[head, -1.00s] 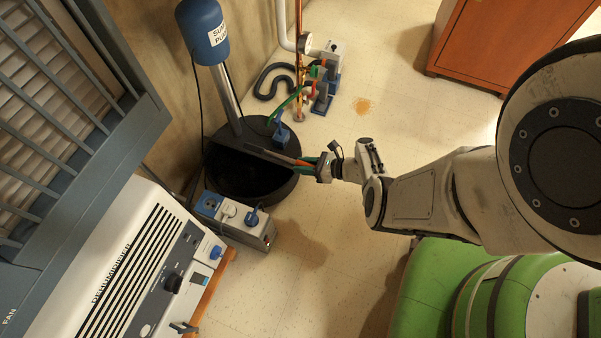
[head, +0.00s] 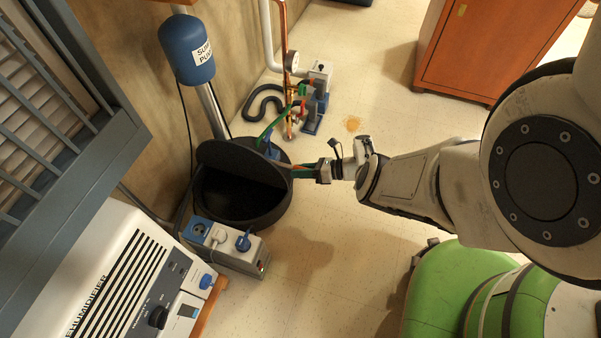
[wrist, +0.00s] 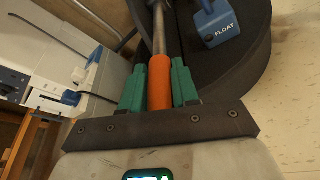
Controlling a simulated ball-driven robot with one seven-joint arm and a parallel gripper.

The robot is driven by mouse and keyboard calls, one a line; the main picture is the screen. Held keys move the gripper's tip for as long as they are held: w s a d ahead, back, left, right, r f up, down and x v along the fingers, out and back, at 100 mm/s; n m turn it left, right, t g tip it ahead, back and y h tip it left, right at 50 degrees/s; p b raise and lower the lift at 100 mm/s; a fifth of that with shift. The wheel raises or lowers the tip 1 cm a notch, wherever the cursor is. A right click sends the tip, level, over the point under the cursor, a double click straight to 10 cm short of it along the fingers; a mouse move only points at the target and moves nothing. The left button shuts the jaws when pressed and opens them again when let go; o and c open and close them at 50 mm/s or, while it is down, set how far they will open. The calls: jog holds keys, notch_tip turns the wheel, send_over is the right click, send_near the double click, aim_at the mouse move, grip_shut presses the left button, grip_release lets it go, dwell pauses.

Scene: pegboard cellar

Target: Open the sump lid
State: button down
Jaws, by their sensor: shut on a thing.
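The sump (head: 270,215) is a round black tub at the foot of the wall, with a dark opening at its front. Its half-round black lid (head: 235,160) stands raised and tilted along the middle of the tub. My gripper (head: 305,171) is at the tub's right rim. Its green fingers are shut on an orange grip, which in the wrist view (wrist: 160,82) continues into a metal rod. How the rod joins the lid is hidden. A blue float switch (wrist: 217,22) sits on the black surface beside the rod.
The blue sump pump (head: 187,50) stands on a pipe behind the tub. A power strip (head: 228,248) and a dehumidifier (head: 120,275) are close in front and left. Pipes and valves (head: 312,105) stand behind right.

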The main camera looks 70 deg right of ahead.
jog(key=shift+d+r, duration=0.1)
jog(key=shift+d, duration=0.05)
jog(key=c, duration=1.1)
grip_release()
jog(key=shift+c, duration=0.2)
jog(key=shift+o, duration=1.2)
jog(key=shift+s, duration=0.1)
jog(key=p+v, duration=0.2)
jog(key=v, duration=0.8)
jog(key=shift+s, duration=0.25)
